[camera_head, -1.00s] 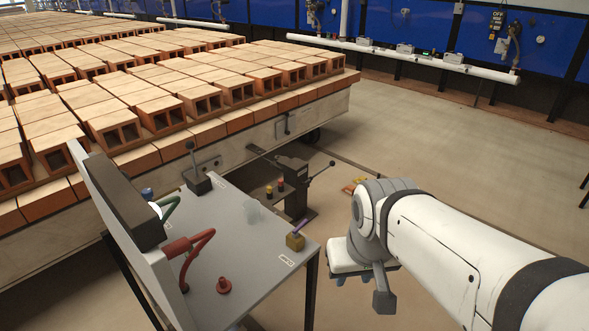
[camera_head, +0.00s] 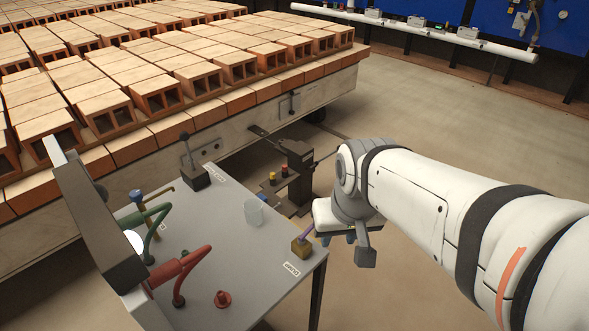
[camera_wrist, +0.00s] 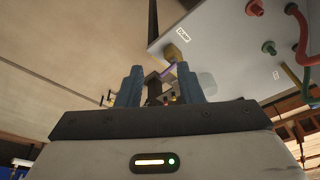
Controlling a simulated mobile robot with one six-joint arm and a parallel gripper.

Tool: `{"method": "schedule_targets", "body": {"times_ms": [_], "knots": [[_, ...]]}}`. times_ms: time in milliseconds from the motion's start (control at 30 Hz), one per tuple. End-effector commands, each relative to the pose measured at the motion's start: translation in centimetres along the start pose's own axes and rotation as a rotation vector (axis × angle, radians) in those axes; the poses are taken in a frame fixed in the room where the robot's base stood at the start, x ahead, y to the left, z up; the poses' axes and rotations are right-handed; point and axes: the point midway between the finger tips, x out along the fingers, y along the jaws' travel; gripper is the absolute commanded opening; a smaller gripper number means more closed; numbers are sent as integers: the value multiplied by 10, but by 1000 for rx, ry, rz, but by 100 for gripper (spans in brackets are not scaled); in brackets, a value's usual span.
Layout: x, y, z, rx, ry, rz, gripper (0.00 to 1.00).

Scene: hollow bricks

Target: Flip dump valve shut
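The dump valve (camera_head: 301,247) is a small brass-coloured block with a thin purple lever, at the right corner of the grey bench top (camera_head: 215,275). Its lever slants up and to the right in the head view.
A clear cup (camera_head: 254,211), a red knob (camera_head: 222,299), red and green hoses and a black-knobbed lever (camera_head: 193,171) are on the bench. A dark pedestal (camera_head: 297,175) with a handle stands behind. A brick-loaded cart (camera_head: 240,135) fills the back left. Floor at right is clear.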

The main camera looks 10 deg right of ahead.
Motion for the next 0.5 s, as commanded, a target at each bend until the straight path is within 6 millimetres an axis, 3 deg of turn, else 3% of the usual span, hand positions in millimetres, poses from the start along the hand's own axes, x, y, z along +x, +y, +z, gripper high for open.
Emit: {"method": "schedule_targets", "body": {"times_ms": [133, 267, 500], "knots": [[8, -11, -35, 100, -33, -35, 33], [28, -13, -72, 239, -61, -67, 33], [85, -8, -126, 514, -108, -92, 33]]}}
